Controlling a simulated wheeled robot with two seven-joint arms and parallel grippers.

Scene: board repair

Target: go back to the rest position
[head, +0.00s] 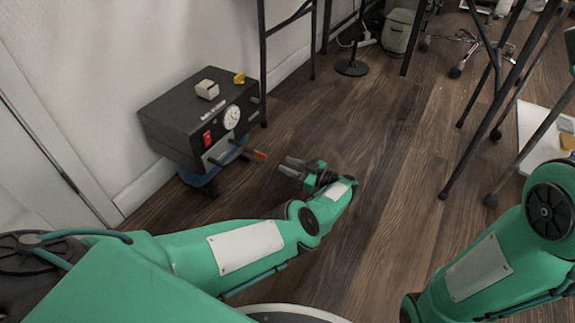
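My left arm reaches in from the left, and its gripper (290,166) is over the wooden floor, just right of a black machine. Its two fingers point left, with a small gap between them and nothing visible in it. It looks apart from the machine's orange-tipped handle. My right arm shows at the lower right; its gripper is outside the picture.
The black machine (168,118) has a dial, a red switch and an orange-tipped handle (259,155). A pale block (207,89) and a yellow piece (239,78) lie on top. Dark table legs (263,60) stand behind. Floor (385,190) between my arms is clear.

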